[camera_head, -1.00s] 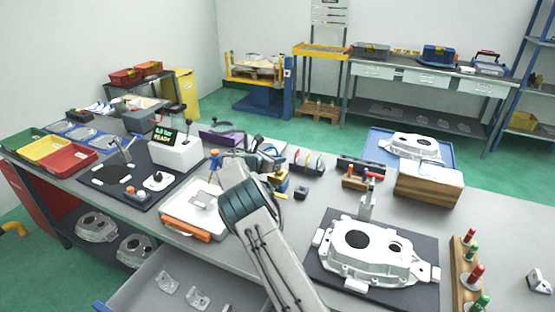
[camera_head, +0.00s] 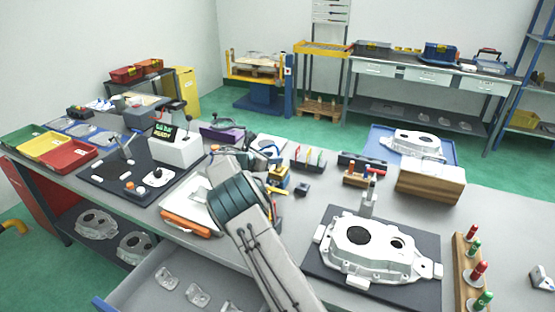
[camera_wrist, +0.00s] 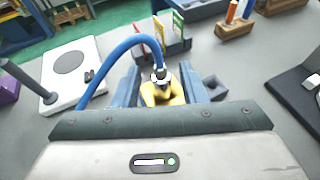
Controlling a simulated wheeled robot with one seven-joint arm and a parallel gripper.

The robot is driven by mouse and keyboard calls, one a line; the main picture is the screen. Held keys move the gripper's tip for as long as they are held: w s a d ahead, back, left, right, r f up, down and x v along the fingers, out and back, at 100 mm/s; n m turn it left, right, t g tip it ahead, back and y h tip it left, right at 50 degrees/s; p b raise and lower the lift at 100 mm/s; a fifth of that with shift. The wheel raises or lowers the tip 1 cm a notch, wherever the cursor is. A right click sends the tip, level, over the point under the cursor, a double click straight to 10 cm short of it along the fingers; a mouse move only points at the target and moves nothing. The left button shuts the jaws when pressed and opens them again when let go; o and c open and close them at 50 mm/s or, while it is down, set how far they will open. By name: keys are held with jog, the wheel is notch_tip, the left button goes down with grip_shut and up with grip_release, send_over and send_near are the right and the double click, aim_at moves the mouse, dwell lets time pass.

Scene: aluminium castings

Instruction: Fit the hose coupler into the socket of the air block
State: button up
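In the wrist view a yellow block (camera_wrist: 162,96), which looks like the air block, lies between my fingers. The metal hose coupler (camera_wrist: 160,75) shows at its top, with the blue hose (camera_wrist: 130,44) arching up and left from it. How deep the coupler sits is too small to tell. My gripper (camera_wrist: 161,86) has its blue-grey fingers apart, one on each side of the block; no grip on the coupler shows. In the head view the yellow block (camera_head: 279,180) stands right of my wrist, and my arm hides the fingers.
A small dark cube (camera_head: 302,189) stands just right of the block. The colour-card rack (camera_head: 309,160) is behind it. A white casting (camera_head: 365,248) on a dark mat lies to the right, a white tray (camera_head: 178,212) to the left. An open drawer (camera_head: 150,290) juts out at the front.

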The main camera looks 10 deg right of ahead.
jog(key=b+v, duration=0.1)
jog(key=v, duration=0.9)
jog(key=shift+b, duration=0.4)
